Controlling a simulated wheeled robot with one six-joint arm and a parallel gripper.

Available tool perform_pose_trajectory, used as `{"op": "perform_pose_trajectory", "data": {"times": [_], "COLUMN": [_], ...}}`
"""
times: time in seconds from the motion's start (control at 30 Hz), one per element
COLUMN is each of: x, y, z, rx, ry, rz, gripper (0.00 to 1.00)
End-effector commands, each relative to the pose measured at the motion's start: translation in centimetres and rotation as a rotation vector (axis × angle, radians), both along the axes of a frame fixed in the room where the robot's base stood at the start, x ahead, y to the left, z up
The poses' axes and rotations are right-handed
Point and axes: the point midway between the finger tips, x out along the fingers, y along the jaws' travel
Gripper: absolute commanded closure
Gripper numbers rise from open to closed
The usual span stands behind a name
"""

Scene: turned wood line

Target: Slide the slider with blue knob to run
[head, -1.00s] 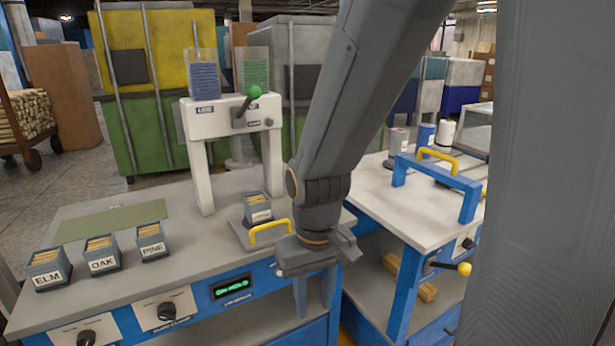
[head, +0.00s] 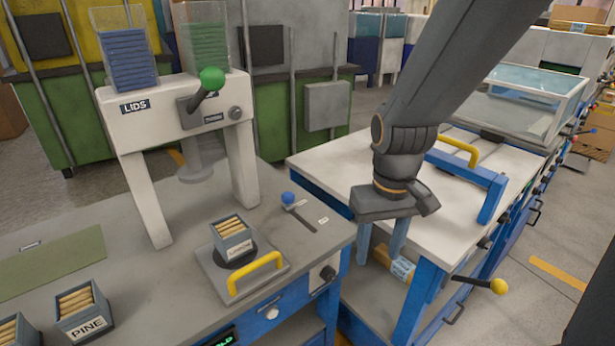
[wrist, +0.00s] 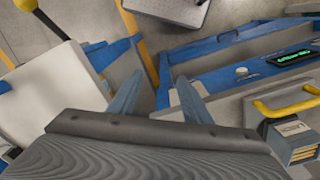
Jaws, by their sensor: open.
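The slider's blue knob (head: 288,198) stands at the far left end of a dark slot (head: 301,219) in the grey bench top, in the head view. Small white labels lie beside the slot; their words are too small to read. My gripper (head: 380,250) is open and empty, pointing down over the gap between the grey bench and the white-topped table, to the right of the knob and apart from it. In the wrist view its two fingers (wrist: 158,97) are spread with nothing between them. The knob is not visible in the wrist view.
A yellow-handled plate (head: 255,275) with a filled box (head: 231,240) lies left of the slot. The white lid press (head: 175,115) with a green-knobbed lever stands behind it. A blue frame (head: 470,180) on the white table and a yellow-knobbed lever (head: 498,286) are to the right.

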Motion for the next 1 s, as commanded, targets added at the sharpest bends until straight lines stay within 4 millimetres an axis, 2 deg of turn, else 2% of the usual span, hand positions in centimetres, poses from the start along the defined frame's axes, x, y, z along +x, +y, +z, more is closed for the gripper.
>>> {"op": "perform_pose_trajectory", "data": {"times": [0.03,0.2,0.3,0.4,0.5,0.67,0.77,1.0], "x": [2.2,10.3,14.3,17.2,19.0,20.1,20.2,20.1], "y": [1.2,6.4,10.0,13.2,15.6,17.3,17.4,17.3], "z": [1.2,4.8,6.6,7.9,8.8,9.1,8.2,4.5], "rx": [-0.001,-0.004,-0.006,-0.008,-0.008,-0.010,-0.009,-0.009], "ry": [-0.001,0.006,0.009,0.012,0.013,0.015,0.017,0.017], "rz": [0.063,0.331,0.483,0.609,0.698,0.759,0.765,0.762], "gripper": [0.56,0.56,0.56,0.56,0.56,0.56,0.56,0.56]}}
